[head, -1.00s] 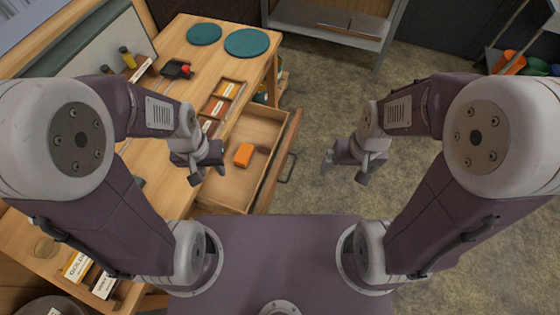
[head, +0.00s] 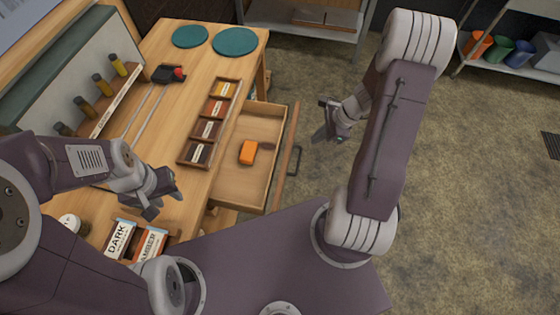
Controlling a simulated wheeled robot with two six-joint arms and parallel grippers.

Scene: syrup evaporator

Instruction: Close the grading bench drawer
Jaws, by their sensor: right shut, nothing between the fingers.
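The grading bench drawer (head: 229,187) is pulled out from the right side of the wooden bench (head: 150,118). Its front panel (head: 285,158) carries a dark handle (head: 295,160) on the outer face. An orange block (head: 248,152) lies inside the drawer. My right gripper (head: 321,134) is shut and empty, to the right of the drawer front and apart from it, over the floor. My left gripper (head: 164,208) hangs over the near part of the bench, left of the drawer. Its fingers are too small and angled to tell whether they are open.
A rack of labelled colour samples (head: 208,128) lies on the bench beside the drawer. Two teal discs (head: 235,41) are at the far end. DARK and AMBER boxes (head: 118,239) stand near my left gripper. A shelf with buckets (head: 498,52) is far right. The floor right of the drawer is clear.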

